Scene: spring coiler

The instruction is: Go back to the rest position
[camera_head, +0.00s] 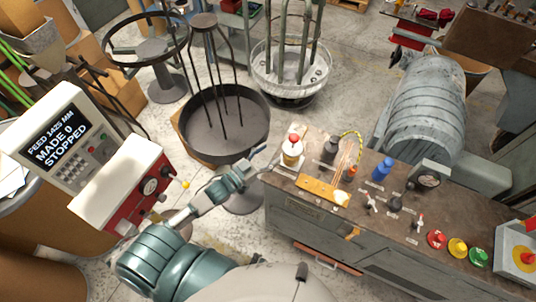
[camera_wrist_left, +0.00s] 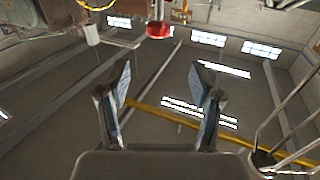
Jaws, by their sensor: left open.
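My left arm reaches in from the lower left of the head view. My right gripper is not in view.
A control box (camera_head: 70,135) on the left reads "MADE 0 STOPPED". A round black pan (camera_head: 225,125) stands behind the gripper. Bottles, small levers and coloured buttons (camera_head: 457,247) sit on the bench. Bare floor (camera_head: 255,240) lies between arm and bench.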

